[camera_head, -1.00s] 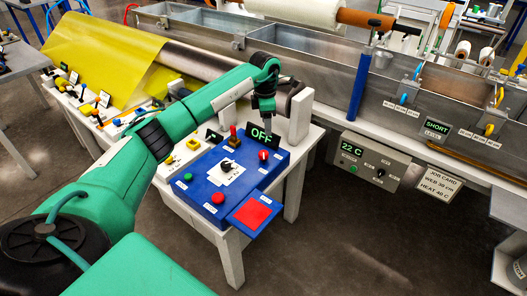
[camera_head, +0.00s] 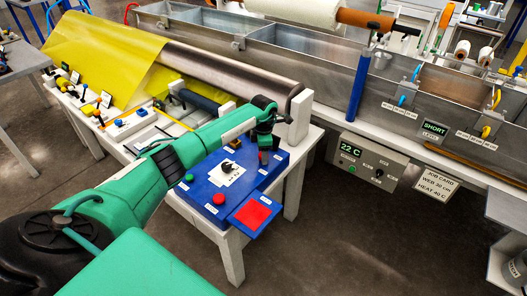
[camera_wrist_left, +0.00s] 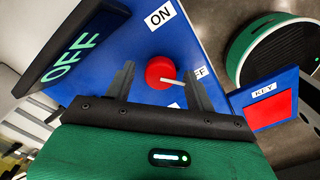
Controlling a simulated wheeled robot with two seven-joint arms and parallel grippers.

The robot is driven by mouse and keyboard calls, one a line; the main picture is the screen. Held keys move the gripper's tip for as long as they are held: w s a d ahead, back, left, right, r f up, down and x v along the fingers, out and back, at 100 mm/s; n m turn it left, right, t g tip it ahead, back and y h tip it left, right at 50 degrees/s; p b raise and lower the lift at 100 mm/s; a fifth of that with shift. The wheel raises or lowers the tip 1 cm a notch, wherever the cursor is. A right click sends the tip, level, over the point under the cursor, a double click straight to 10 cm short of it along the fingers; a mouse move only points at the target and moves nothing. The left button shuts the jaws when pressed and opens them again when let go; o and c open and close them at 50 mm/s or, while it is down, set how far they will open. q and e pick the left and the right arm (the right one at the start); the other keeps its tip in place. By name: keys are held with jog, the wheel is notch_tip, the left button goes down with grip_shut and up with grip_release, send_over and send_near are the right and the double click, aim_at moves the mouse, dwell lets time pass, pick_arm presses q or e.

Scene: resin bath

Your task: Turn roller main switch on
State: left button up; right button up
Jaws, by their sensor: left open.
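The red rotary switch (camera_wrist_left: 160,72) sits on the blue control panel (camera_wrist_left: 205,30) between an ON label (camera_wrist_left: 159,15) and a partly hidden OFF label. Its white pointer points toward the OFF label. The tilted display (camera_wrist_left: 70,55) reads OFF in green. In the head view my left gripper (camera_head: 264,146) is over the red switch (camera_head: 263,158) at the blue panel's far right. In the wrist view the left gripper (camera_wrist_left: 161,88) is open, with one finger on each side of the switch; I cannot tell whether they touch it. My right gripper is not in view.
The panel also holds a black knob (camera_head: 230,168), a green button (camera_head: 189,177), a red button (camera_head: 219,198) and a red pad (camera_head: 253,213). A white roller bracket (camera_head: 299,117) stands just behind the gripper. Open floor lies to the right.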

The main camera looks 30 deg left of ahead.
pick_arm(q)
jog(key=shift+f, duration=0.15)
jog(key=c, duration=1)
